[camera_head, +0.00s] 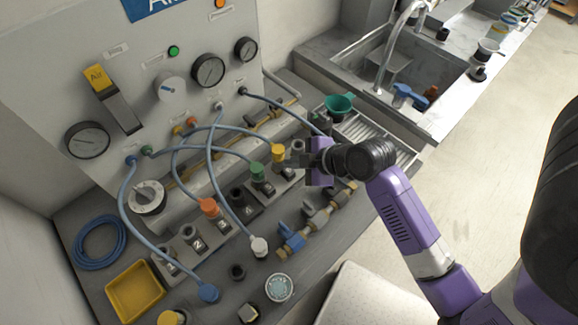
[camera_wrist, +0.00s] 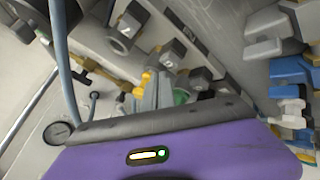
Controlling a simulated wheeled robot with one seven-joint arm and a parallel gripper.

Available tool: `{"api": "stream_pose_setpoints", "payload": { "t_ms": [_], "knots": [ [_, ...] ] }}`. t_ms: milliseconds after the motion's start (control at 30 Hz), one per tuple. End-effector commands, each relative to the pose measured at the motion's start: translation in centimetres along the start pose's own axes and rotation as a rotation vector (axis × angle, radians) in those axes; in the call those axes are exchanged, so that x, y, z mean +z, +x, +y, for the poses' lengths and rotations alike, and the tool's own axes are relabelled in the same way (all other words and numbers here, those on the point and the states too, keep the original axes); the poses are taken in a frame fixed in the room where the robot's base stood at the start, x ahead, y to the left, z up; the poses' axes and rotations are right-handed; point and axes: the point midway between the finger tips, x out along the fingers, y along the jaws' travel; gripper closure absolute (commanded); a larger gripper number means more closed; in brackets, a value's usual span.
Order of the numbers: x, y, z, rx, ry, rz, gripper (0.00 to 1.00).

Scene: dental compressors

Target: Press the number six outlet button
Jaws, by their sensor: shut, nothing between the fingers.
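A row of numbered outlet blocks runs diagonally across the bench in the head view. Labels 2 (camera_head: 198,244), 3 (camera_head: 222,225) and 4 (camera_head: 249,209) are readable. The block with the green fitting (camera_head: 260,172) comes after 4. A yellow fitting (camera_head: 278,152) stands at the far end of the row, beside my gripper (camera_head: 292,161). The number six label and button cannot be made out; my gripper partly covers that end. My gripper is shut and empty. In the wrist view its fingers (camera_wrist: 153,92) point at the blocks, near a green part (camera_wrist: 182,96); contact cannot be told.
Blue hoses (camera_head: 128,205) loop from the panel to the outlets. Brass valves with a blue handle (camera_head: 292,238) lie in front of the row. A yellow tray (camera_head: 135,290) is at lower left.

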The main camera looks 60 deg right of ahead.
Motion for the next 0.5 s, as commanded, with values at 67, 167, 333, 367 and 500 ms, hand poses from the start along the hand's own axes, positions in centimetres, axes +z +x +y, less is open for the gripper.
{"api": "stream_pose_setpoints", "payload": {
  "t_ms": [67, 167, 333, 367, 500],
  "knots": [
    [-0.05, -0.06, 0.04, 0.0, 0.0, 0.0, 1.0],
    [-0.03, -0.02, 0.01, 0.0, 0.0, 0.0, 1.0],
    [-0.11, -0.11, 0.08, 0.0, 0.0, 0.001, 1.0],
    [-0.17, -0.19, 0.14, 0.0, 0.0, 0.001, 1.0],
    [-0.71, -0.92, 0.68, 0.0, 0.0, 0.001, 1.0]
  ]
}}
